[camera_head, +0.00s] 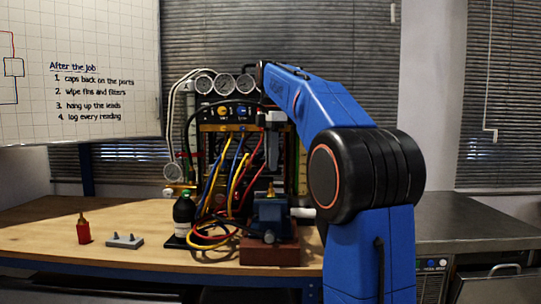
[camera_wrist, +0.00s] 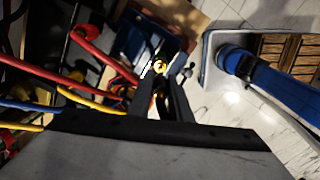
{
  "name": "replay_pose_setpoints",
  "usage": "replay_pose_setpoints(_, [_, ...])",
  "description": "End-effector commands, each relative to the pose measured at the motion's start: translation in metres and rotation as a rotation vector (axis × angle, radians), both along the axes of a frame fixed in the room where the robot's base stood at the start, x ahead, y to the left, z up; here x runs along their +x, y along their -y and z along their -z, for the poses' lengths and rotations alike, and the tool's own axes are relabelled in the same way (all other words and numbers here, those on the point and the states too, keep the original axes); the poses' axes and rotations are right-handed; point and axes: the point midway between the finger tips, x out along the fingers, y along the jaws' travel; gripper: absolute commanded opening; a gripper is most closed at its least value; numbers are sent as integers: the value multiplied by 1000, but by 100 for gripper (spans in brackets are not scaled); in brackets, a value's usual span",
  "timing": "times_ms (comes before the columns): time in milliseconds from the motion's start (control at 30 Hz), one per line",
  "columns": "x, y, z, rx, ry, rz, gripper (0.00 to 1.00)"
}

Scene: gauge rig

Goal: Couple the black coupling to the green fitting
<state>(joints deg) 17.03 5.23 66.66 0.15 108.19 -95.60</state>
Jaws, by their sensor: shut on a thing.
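My gripper (camera_head: 273,168) points down in front of the gauge rig, above the blue vise (camera_head: 270,212). In the wrist view my gripper (camera_wrist: 161,82) is shut on a small dark piece with brass glints (camera_wrist: 162,100), which I take to be the black coupling; the fingers hide much of it. A brass fitting (camera_head: 270,190) stands upright in the vise, below the fingers. A bright brass end (camera_wrist: 160,67) shows just beyond the fingertips in the wrist view. I cannot make out green on it, nor whether the two parts touch.
The gauge rig (camera_head: 226,112) stands behind, with red, yellow and blue hoses (camera_head: 214,185) hanging left of the vise. A dark bottle (camera_head: 183,215), a grey block (camera_head: 124,241) and a red container (camera_head: 83,231) stand on the wooden bench (camera_head: 50,250).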

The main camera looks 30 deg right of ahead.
Motion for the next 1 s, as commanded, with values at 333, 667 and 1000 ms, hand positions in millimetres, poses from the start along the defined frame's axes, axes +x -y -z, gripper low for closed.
replay_pose_setpoints(333, [-1,0,27,0,0,0,0])
replay_pose_setpoints(667, [0,0,42,0,1,1,0])
replay_pose_setpoints(1000, [0,0,43,0,2,1,0])
